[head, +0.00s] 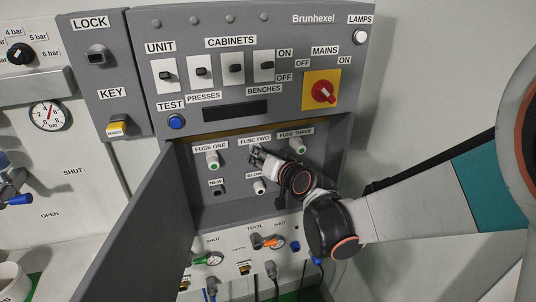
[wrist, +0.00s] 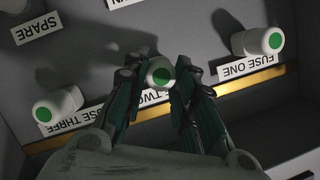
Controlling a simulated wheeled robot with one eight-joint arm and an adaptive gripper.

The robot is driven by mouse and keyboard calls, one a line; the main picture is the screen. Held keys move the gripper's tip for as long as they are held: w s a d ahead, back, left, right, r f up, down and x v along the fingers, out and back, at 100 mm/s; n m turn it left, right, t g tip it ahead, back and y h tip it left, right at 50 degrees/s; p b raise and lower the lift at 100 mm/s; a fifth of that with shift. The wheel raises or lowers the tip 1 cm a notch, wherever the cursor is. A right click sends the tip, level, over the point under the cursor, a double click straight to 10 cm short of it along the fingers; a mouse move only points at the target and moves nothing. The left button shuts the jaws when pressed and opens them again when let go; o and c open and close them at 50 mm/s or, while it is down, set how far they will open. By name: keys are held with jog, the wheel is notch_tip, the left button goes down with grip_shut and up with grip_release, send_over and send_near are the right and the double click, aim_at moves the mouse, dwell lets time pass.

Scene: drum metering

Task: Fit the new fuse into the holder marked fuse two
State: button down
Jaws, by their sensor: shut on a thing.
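My gripper (head: 256,154) is at the holder marked fuse two, just under its label (head: 255,140). In the wrist view, which is upside down, its two fingers are closed on a white fuse (wrist: 159,72) with a green end facing the camera. The fuse lies in front of the fuse two label (wrist: 153,97), which the fingers partly cover. The holder itself is hidden behind fuse and fingers, so I cannot tell whether the fuse is seated. The place marked new (head: 217,190) looks dark, with no white fuse in it.
Green-ended fuses stand out at fuse one (head: 212,160) and fuse three (head: 297,146), on either side of my gripper. A white piece sits at the blown place (head: 259,187). The open cabinet door (head: 150,225) stands at the left. Switches and the red mains knob (head: 323,92) are above.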

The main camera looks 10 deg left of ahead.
jog(key=shift+w, duration=0.1)
jog(key=c, duration=1.2)
grip_release()
jog(key=shift+c, duration=0.2)
